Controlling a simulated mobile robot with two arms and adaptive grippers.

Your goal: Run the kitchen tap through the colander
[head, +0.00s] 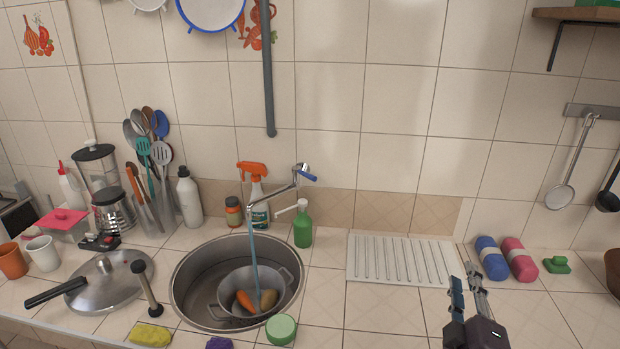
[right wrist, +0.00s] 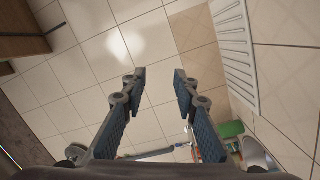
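The tap (head: 286,187) stands behind the sink, with a blue-ended lever (head: 307,176) at its upper right. A pale blue stream of water (head: 254,245) runs from its spout down into the colander (head: 283,289). The metal two-handled colander sits inside the round sink (head: 182,290) and holds an orange carrot (head: 244,301) and a brown potato (head: 268,299). My right gripper (head: 464,278) is open and empty, over the counter right of the drying rack and well away from the tap. Its parted fingers fill the right wrist view (right wrist: 158,78). My left gripper is not in view.
A green bottle (head: 303,230) and an orange-topped spray bottle (head: 257,206) stand close to the tap. A white drying rack (head: 365,268) lies right of the sink. Blue (head: 491,258) and pink (head: 519,259) rolls lie farther right. The front right counter is mostly clear.

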